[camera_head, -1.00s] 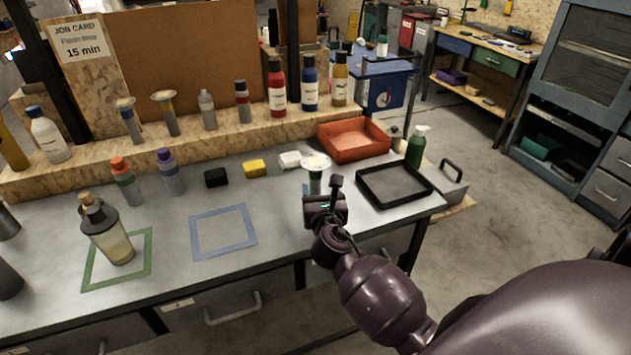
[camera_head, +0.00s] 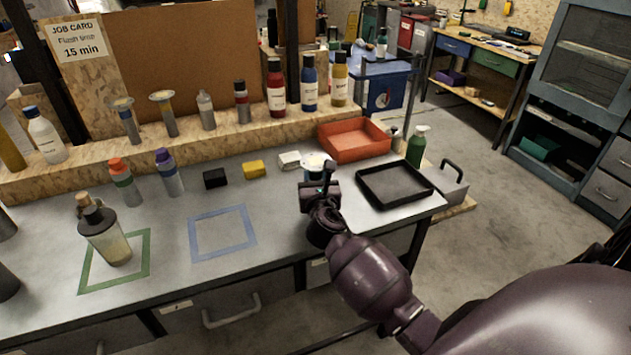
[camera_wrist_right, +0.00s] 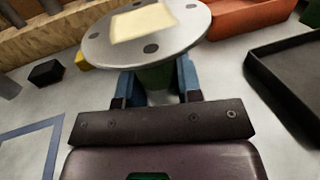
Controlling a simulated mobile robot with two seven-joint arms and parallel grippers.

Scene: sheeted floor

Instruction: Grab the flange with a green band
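The flange with a green band (camera_head: 315,160) stands on the grey bench, behind my right gripper in the head view. In the right wrist view its pale round disc (camera_wrist_right: 185,32), with dark holes and a cream square top, is above its green part (camera_wrist_right: 155,78). My right gripper (camera_head: 318,181) is at the flange, its blue fingers (camera_wrist_right: 158,82) standing apart on either side of the green part, below the disc. I cannot tell whether they touch it. The lower body is mostly hidden by the gripper. My left gripper is not in view.
A black tray (camera_head: 361,186) lies close on the right, with an orange bin (camera_head: 354,154) behind. White (camera_head: 289,160), yellow (camera_head: 255,170) and black (camera_head: 214,179) blocks sit to the left. Two other flanges (camera_head: 129,125) (camera_head: 168,118) stand on the wooden shelf. The blue-outlined square (camera_head: 193,240) is empty.

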